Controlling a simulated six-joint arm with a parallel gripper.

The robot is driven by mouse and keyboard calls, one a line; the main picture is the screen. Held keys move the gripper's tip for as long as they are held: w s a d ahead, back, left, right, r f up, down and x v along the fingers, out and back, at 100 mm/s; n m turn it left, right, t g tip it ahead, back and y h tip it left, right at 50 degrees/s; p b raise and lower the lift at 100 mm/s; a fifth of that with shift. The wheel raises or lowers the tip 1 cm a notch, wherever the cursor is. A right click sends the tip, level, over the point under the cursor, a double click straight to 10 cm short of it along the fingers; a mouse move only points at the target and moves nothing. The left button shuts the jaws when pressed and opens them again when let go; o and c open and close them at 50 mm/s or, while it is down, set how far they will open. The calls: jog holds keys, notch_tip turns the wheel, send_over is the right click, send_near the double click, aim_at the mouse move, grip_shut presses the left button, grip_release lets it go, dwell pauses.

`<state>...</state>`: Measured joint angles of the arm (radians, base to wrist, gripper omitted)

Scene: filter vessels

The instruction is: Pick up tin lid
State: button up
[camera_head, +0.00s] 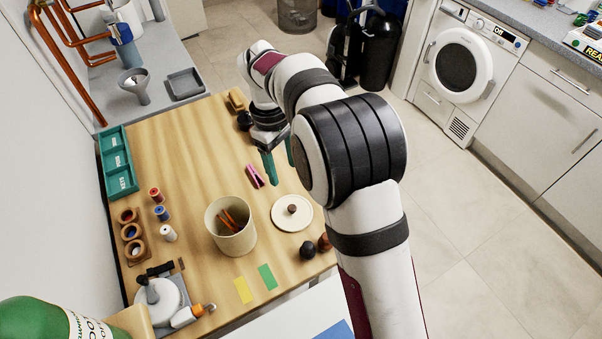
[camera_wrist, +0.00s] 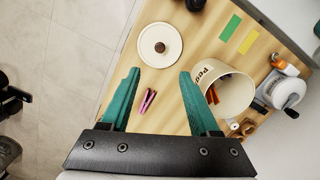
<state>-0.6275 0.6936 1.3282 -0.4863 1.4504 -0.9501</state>
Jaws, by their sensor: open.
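The tin lid (camera_head: 292,213) is a round cream disc with a brown knob, lying flat on the wooden table near its right edge. In the wrist view the lid (camera_wrist: 160,45) lies beyond the fingertips, toward the top. The open cream tin (camera_head: 231,227) stands to the left of the lid with orange-handled items inside; it also shows in the wrist view (camera_wrist: 235,92). My gripper (camera_head: 277,157) has teal fingers and is above the table, behind the lid in the head view. Its fingers are spread and empty in the wrist view (camera_wrist: 160,74).
Dark and brown balls (camera_head: 308,250) sit by the table edge near the lid. Yellow (camera_head: 243,290) and green strips (camera_head: 267,277) lie in front. Spools (camera_head: 161,213) and a teal tray (camera_head: 118,165) are at left.

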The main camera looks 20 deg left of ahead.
aim_at(292, 207)
jog(key=f, duration=0.4)
jog(key=d+f, duration=0.1)
jog(key=f, duration=0.8)
jog(key=shift+s+d+f, duration=0.3)
jog(key=shift+d+f, duration=0.05)
grip_shut()
